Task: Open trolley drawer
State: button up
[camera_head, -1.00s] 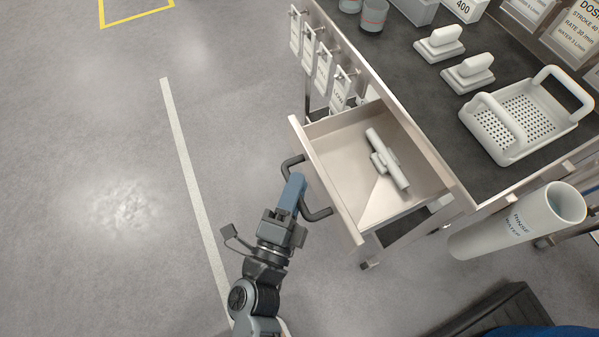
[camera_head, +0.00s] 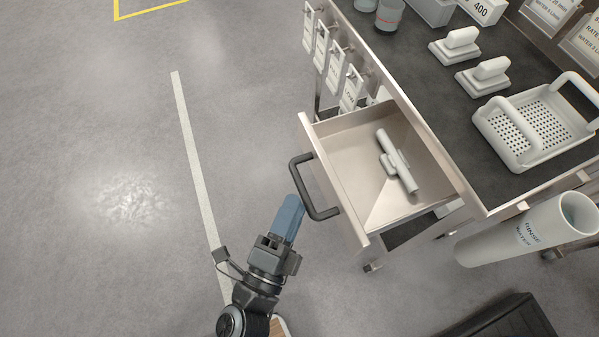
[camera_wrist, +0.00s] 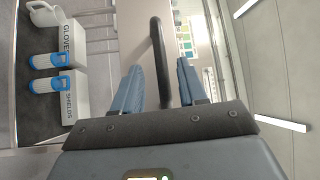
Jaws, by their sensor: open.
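The trolley drawer (camera_head: 352,205) is pulled out from under the dark-topped trolley (camera_head: 437,115). A white rod-shaped item (camera_head: 397,162) lies inside it. The drawer's black handle (camera_head: 307,190) is on its front face. My gripper (camera_head: 294,203) is just in front of the handle, open and apart from it in the head view. In the wrist view the handle bar (camera_wrist: 161,62) shows beyond and between the two blue-grey fingers of my gripper (camera_wrist: 160,82). Nothing is held.
A perforated white basket (camera_head: 535,125) and two white blocks (camera_head: 484,76) stand on the trolley top. Tags (camera_head: 335,70) hang along its side. A white tube (camera_head: 525,232) is at the right. The floor at left is clear.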

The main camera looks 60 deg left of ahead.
jog(key=shift+v, duration=1.35)
